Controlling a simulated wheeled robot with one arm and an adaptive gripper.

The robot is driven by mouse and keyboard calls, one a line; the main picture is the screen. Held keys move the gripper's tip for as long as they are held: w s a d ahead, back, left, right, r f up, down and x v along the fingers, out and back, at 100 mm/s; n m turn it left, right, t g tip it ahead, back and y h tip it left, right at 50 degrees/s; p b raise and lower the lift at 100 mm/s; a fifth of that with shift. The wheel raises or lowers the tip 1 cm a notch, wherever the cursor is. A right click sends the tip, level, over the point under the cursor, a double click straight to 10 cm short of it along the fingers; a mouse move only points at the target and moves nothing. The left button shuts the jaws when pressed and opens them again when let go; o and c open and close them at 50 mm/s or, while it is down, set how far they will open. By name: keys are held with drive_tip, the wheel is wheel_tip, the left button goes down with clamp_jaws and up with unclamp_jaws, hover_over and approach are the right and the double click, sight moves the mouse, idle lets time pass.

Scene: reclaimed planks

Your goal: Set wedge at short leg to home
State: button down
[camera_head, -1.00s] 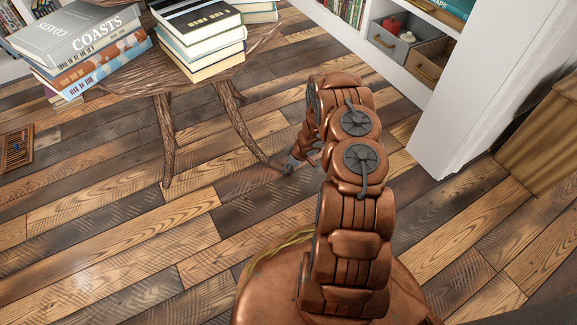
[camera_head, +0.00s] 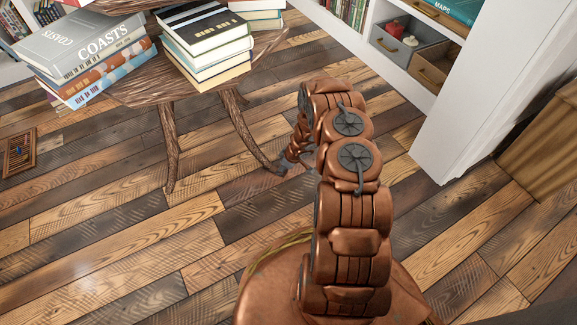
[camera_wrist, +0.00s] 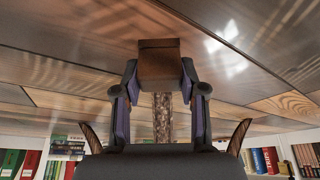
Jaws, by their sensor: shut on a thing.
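My gripper (camera_wrist: 159,88) is shut on the wedge (camera_wrist: 159,60), a plain brown block, held between its two fingers in the wrist view. A bark-textured table leg (camera_wrist: 163,115) shows behind the wedge, in line with it. In the head view the wooden table (camera_head: 135,92) stands on rough legs, with the right leg (camera_head: 240,130) reaching the floor beside my gripper (camera_head: 282,166). The wedge cannot be made out there. I cannot tell whether the wedge touches the leg's foot, or see any gap under it.
Book stacks (camera_head: 208,45) and the grey Coasts book (camera_head: 85,45) load the tabletop. A white shelf unit (camera_head: 470,95) with drawers stands at the right. A small wooden tray-like thing (camera_head: 19,153) lies far left. The plank floor (camera_head: 110,255) in front is clear.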

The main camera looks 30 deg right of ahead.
drive_tip(key=shift+w+a, duration=0.3)
drive_tip(key=shift+a, duration=0.1)
drive_tip(key=c, duration=0.6)
unclamp_jaws()
drive_tip(key=shift+s+d, duration=0.1)
drive_tip(key=shift+d, duration=0.15)
drive_tip(key=shift+c, duration=0.2)
drive_tip(key=shift+d+r, duration=0.1)
drive_tip(key=shift+r, duration=0.05)
drive_tip(key=v, duration=1.1)
drive_tip(key=shift+s+r, duration=0.25)
drive_tip(key=shift+r, duration=0.1)
drive_tip(key=shift+d, duration=0.1)
